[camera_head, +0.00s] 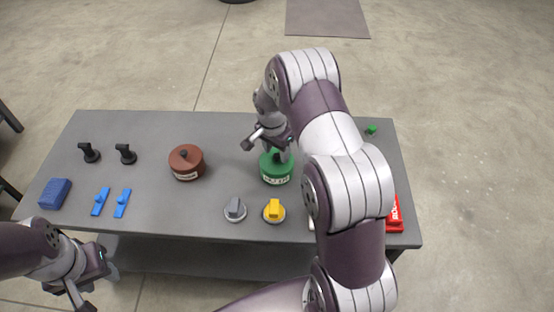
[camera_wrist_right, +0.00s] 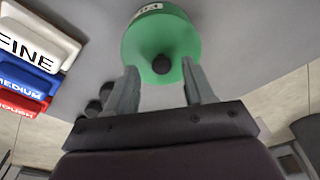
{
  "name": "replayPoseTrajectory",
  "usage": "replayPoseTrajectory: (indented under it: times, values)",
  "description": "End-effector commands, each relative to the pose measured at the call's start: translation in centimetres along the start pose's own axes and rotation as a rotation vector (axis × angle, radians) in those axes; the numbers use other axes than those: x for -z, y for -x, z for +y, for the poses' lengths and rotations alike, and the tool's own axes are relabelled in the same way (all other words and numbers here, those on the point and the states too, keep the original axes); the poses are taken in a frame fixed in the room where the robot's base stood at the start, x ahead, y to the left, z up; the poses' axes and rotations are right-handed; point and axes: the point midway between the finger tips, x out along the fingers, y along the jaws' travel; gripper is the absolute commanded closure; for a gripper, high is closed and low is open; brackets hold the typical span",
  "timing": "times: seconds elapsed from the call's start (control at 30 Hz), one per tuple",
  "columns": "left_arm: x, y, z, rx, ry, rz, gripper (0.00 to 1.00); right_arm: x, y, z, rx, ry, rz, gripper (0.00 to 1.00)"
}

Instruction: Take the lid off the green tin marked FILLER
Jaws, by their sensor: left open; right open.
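The green tin (camera_head: 277,169) stands upright at the right of the table's middle, its white label facing the front edge. In the right wrist view the green tin (camera_wrist_right: 150,38) shows from above, with a round black knob (camera_wrist_right: 161,64) on its lid. My right gripper (camera_head: 268,144) is open just above the tin. In the right wrist view its fingers (camera_wrist_right: 160,78) are either side of the knob in the picture; I cannot tell whether they touch it. My left gripper (camera_head: 97,286) is open and empty in front of the table's left end.
A brown tin (camera_head: 186,162) stands left of the green one. Grey (camera_head: 235,209) and yellow (camera_head: 273,211) knobs sit near the front edge. Blocks marked FINE (camera_wrist_right: 35,42), MEDIUM (camera_wrist_right: 28,73) and ROUGH (camera_wrist_right: 22,102) lie at the right. Blue clips and black handles are at the left.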

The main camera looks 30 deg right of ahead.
Motion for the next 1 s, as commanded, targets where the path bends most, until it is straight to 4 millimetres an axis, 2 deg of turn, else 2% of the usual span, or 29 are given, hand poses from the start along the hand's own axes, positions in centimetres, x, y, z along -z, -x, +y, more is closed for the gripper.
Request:
replayPoseTrajectory:
  times: [0.1, 0.3, 0.33, 0.4, 0.5, 0.87, 1.0]
  values:
    - [0.0, 0.0, 0.0, 0.000, 0.000, 0.000, 0.57, 0.1, -1.3, -0.1, 0.001, 0.000, 0.001, 0.47]
    - [0.0, 0.0, 0.0, 0.000, 0.000, 0.000, 0.57, 0.1, -1.5, -0.1, 0.002, 0.001, 0.002, 0.47]
    - [0.0, 0.0, 0.0, 0.000, 0.000, 0.000, 0.57, 0.1, -1.5, -0.1, 0.002, 0.001, 0.002, 0.50]
    - [0.0, 0.0, 0.0, 0.000, 0.000, 0.000, 0.57, 0.1, -1.5, -0.1, 0.002, 0.001, 0.002, 0.73]
    - [0.0, 0.0, 0.0, 0.000, 0.000, 0.000, 0.57, 0.1, -1.4, -0.1, 0.002, 0.001, 0.002, 1.00]
    - [0.0, 0.0, 0.0, 0.000, 0.000, 0.000, 0.57, 0.1, -1.3, -0.1, 0.002, 0.001, 0.002, 1.00]
    - [0.0, -0.1, 0.0, 0.000, 0.000, 0.000, 0.57, 0.2, -0.3, -0.1, 0.003, 0.000, 0.002, 1.00]
